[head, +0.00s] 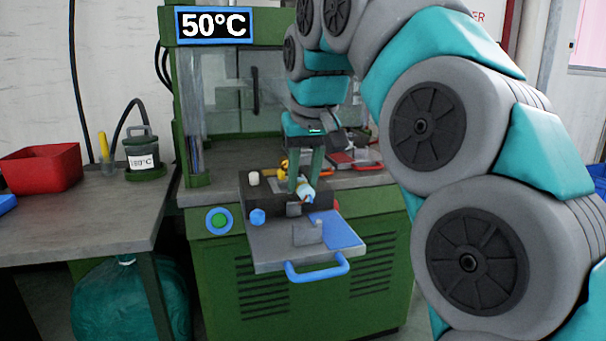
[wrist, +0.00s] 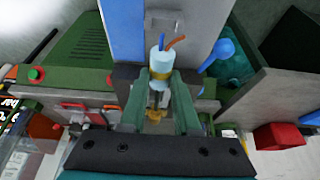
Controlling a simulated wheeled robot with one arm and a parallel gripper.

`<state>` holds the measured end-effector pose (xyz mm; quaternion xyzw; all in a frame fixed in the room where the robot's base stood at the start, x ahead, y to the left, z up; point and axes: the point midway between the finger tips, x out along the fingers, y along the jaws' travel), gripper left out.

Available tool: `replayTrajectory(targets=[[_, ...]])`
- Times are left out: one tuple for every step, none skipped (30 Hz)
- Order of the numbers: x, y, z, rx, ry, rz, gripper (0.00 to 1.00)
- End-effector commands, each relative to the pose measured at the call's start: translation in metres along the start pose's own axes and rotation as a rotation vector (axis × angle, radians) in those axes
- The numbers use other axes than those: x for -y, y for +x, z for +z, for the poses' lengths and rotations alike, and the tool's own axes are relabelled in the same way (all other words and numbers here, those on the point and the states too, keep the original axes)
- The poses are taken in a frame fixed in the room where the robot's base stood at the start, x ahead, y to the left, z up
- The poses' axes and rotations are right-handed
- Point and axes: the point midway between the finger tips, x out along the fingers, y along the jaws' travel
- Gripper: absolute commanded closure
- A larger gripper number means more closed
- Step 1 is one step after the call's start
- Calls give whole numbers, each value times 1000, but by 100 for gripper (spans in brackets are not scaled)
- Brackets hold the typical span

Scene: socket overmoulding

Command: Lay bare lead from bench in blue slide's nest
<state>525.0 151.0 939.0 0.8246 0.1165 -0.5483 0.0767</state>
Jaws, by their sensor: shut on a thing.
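My gripper (head: 303,184) is shut on the bare lead (head: 306,192), which has a pale body, a brass band and blue and orange wire ends. In the wrist view the lead (wrist: 159,62) sits between the two green fingers, its wires pointing away from my gripper. The blue slide (head: 275,250) is a grey plate with a blue patch and a blue handle, pulled out of the green press. The lead is over the dark block (head: 262,196) at the slide's back. I cannot tell whether it touches the block.
A blue knob (head: 257,216) and a white knob (head: 253,177) are beside the dark block. A red tray (head: 366,167) lies on the press table at right. The left bench holds a red bin (head: 41,167) and a pot marked 180°C (head: 143,160).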

Motion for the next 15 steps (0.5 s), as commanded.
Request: replayTrajectory(targets=[[0, 5, 2, 1, 0, 0, 100], [0, 7, 3, 1, 0, 0, 100], [0, 9, 4, 2, 0, 1, 100], [0, 11, 5, 2, 0, 1, 100], [0, 13, 6, 3, 0, 1, 100], [0, 16, 7, 4, -1, 1, 100], [0, 17, 8, 5, -1, 1, 100], [0, 19, 9, 5, -1, 1, 100], [0, 22, 10, 6, -1, 1, 100], [0, 23, 11, 6, -1, 1, 100], [0, 25, 12, 6, -1, 1, 100], [0, 27, 12, 6, 0, 1, 100], [0, 29, 13, 5, 0, 1, 100], [0, 30, 14, 4, 0, 0, 100], [0, 32, 14, 3, 0, 0, 100]])
